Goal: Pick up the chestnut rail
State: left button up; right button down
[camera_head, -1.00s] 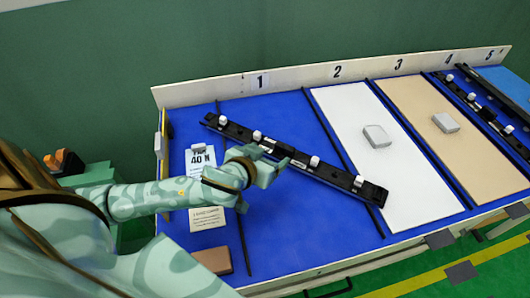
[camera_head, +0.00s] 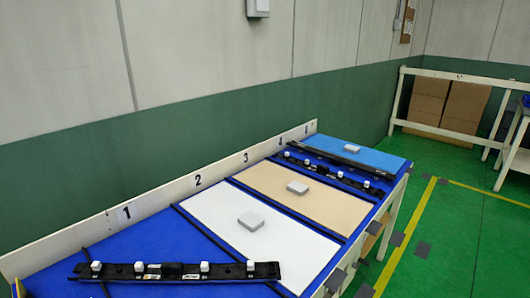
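No rail in the camera_head view looks clearly chestnut. A black rail (camera_head: 225,271) with several white clips lies across the blue bay marked 1, at the lower left. A second dark rail (camera_head: 325,170) with several white clips lies in the blue bay marked 4. A plain dark bar (camera_head: 342,158) lies along the near edge of the light-blue bay marked 5. Neither of my grippers is in view, so I cannot see what they hold.
The long table has a low white back board (camera_head: 222,178) with bay numbers. Pale blocks sit on the white panel (camera_head: 205,213), the tan panel (camera_head: 265,182) and the light-blue panel (camera_head: 325,143). Green floor (camera_head: 460,225) lies open at the right. Cardboard boxes (camera_head: 447,102) stand far back.

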aim_at(251, 272)
jog(key=k+l, duration=0.1)
jog(key=k, duration=1.15)
